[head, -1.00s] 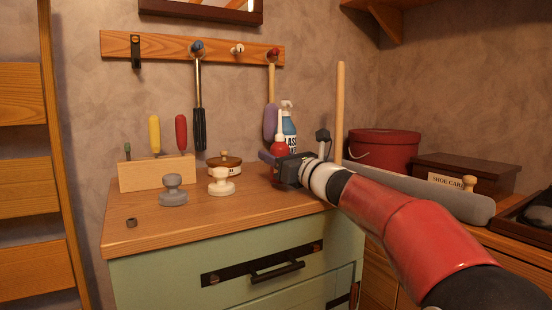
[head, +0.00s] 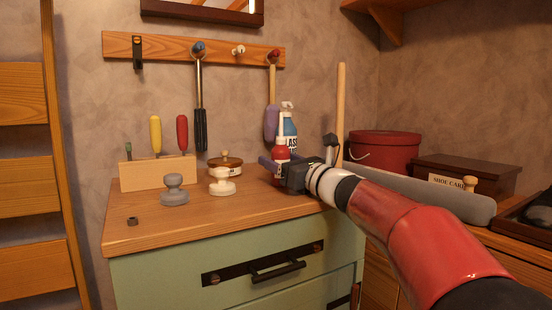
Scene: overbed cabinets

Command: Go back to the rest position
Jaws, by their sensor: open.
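My gripper (head: 272,167) is at the end of my red and white arm, above the right part of the wooden cabinet top (head: 140,232). Its jaws are open, and they point left. A red bottle with a pale nozzle (head: 281,152) stands right at the gripper; the gripper hides its lower part, and I cannot tell whether they touch.
A brown-lidded jar (head: 225,163), a white knobbed piece (head: 222,183) and a grey one (head: 174,190) stand left of the gripper. A tool block (head: 158,173) is farther left. A red round box (head: 384,152) and a shoe care box (head: 465,172) are behind my arm.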

